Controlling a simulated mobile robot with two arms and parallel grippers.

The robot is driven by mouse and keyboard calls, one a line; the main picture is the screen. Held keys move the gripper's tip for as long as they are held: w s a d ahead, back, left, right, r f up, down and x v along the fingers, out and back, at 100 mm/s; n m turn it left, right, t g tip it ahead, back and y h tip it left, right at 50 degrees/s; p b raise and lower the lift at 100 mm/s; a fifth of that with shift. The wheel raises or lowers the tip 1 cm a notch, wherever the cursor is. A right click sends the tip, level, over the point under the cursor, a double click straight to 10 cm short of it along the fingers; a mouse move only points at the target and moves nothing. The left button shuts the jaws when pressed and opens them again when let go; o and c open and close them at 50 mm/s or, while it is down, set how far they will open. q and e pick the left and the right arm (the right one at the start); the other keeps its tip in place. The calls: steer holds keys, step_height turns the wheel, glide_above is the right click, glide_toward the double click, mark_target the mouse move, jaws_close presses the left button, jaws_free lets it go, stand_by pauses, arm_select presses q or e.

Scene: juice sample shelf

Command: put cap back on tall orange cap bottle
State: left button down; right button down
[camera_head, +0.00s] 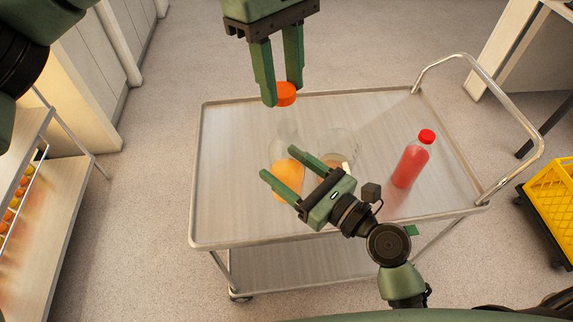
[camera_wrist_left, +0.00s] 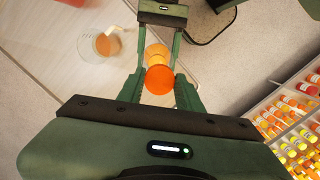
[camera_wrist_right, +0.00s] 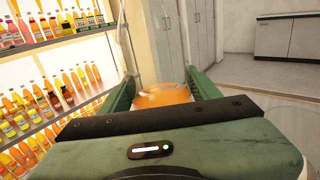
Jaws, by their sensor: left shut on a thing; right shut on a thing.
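The tall clear bottle (camera_head: 287,172) stands on the cart, with orange liquid in its lower part. My right gripper (camera_head: 279,163) is shut around its body; the right wrist view shows the orange liquid (camera_wrist_right: 163,96) between the fingers. My left gripper (camera_head: 281,94) points down over the bottle and is shut on the orange cap (camera_head: 287,93). The left wrist view shows the cap (camera_wrist_left: 158,79) between the fingertips, nearly in line with the bottle (camera_wrist_left: 157,52) beyond. The clear neck is faint, so I cannot tell whether the cap touches it.
A round glass vessel (camera_head: 340,141) with some orange liquid stands close to the right gripper, partly hidden by it. A red-capped bottle of red juice (camera_head: 411,160) stands farther right on the cart (camera_head: 230,200). A yellow crate (camera_head: 553,200) is off the cart at right.

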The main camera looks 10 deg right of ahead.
mark_target(288, 126)
arm_select(q)
steer(key=shift+s+d+r, duration=0.15)
steer(key=shift+d+r, duration=0.15)
steer(key=shift+f, duration=2.05)
steer(key=shift+f, duration=0.85)
steer(key=shift+f, duration=0.55)
